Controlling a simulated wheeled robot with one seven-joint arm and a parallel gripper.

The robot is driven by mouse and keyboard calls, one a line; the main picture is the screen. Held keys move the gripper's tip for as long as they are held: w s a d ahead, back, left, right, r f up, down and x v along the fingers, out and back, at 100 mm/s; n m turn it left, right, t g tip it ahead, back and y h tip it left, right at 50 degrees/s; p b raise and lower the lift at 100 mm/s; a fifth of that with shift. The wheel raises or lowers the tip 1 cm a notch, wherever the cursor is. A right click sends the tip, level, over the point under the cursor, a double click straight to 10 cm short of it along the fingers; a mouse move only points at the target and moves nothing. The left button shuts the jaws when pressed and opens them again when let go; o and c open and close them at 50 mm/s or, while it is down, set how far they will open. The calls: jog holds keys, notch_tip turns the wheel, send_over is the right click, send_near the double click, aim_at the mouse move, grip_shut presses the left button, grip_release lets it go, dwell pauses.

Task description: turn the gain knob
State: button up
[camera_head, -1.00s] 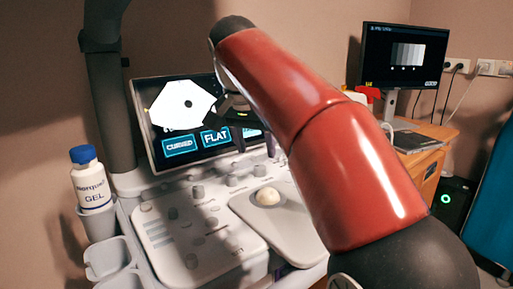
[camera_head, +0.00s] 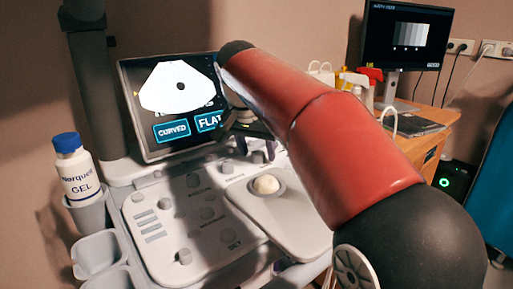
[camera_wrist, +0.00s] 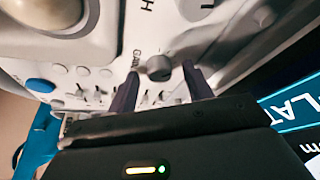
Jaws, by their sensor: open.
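The gain knob (camera_wrist: 158,68) is a grey round knob on the white console panel; part of a "GAIN" label shows beside it in the wrist view. My gripper (camera_wrist: 162,84) is open, with one dark finger on each side of the knob in the picture. I cannot tell whether either finger touches it. In the head view my gripper (camera_head: 256,149) is at the back of the panel, below the screen, partly hidden by my red arm. The knob between the fingers shows there (camera_head: 257,157) only small and dim.
Other knobs and a trackball (camera_head: 265,185) sit on the console panel (camera_head: 160,250). The ultrasound screen (camera_head: 175,105) stands close behind my gripper. A gel bottle (camera_head: 75,170) is at the left. A desk (camera_head: 432,140) with a monitor (camera_head: 404,37) is at the right.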

jog(key=c, duration=1)
jog(key=shift+o, duration=0.2)
jog(key=shift+n, duration=0.3)
jog(key=shift+d+n+y, duration=0.1)
jog(key=shift+n+y, duration=0.45)
jog(key=shift+n, duration=0.75)
jog(key=shift+d+n+y, duration=0.1)
jog(key=shift+n+y, duration=0.45)
jog(key=shift+n, duration=0.75)
jog(key=o, duration=1)
jog(key=shift+c, duration=0.2)
